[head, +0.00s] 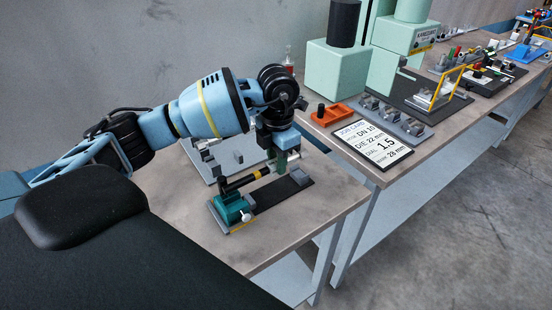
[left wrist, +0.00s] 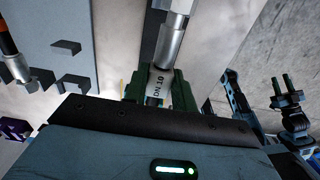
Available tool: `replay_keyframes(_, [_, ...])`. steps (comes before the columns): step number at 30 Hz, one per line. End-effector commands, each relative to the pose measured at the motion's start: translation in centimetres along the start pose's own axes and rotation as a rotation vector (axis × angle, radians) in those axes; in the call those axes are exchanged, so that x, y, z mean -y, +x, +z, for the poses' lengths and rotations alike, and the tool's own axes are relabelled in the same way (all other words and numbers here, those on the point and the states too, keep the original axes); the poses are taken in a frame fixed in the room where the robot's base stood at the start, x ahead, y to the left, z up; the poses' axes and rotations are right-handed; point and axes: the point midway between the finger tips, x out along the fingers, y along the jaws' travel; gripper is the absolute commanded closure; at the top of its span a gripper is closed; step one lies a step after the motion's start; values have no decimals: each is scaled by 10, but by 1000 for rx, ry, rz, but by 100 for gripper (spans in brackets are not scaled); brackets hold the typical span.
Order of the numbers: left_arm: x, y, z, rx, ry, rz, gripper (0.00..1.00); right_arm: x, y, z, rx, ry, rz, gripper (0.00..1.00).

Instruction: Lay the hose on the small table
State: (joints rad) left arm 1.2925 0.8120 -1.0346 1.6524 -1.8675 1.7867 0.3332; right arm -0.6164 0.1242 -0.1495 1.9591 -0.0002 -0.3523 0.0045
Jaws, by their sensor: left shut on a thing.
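My left gripper (head: 282,165) is above the small table (head: 192,222). In the left wrist view its green fingers are shut on a grey piece of the hose (left wrist: 159,84) marked "DN 10". A silver sleeve (left wrist: 172,42) runs on from that piece towards the top of the picture. In the head view the gripper hides most of the held part. A black rod with a yellow band (head: 240,182) lies just left of the fingers, above a teal fixture (head: 231,206). I cannot tell whether this rod joins the held piece.
The teal fixture stands on a black board (head: 278,193) with a grey block. A grey plate with small blocks (head: 225,158) lies behind it. The small table's front left is bare. A longer bench to the right holds a job card (head: 372,144), an orange tray (head: 331,114) and pale green machines.

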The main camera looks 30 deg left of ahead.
Motion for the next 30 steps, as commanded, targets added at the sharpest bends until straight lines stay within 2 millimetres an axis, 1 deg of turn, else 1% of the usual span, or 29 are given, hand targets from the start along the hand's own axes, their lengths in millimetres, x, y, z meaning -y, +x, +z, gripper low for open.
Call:
replay_keyframes(1, [0,6,0,-5,0,-1,100,0,0,1,2,1,-1,64])
replay_keyframes(12, [0,36,-1,-7,0,-2,100,4,1,11,20,11,-4,64])
replay_keyframes(15, [0,42,0,-6,0,-1,100,4,2,14,26,14,-5,64])
replay_keyframes(20, [0,46,0,-3,0,0,100,5,2,15,28,17,-6,64])
replay_keyframes(30, [0,45,0,-2,0,0,100,6,2,14,26,17,-6,64])
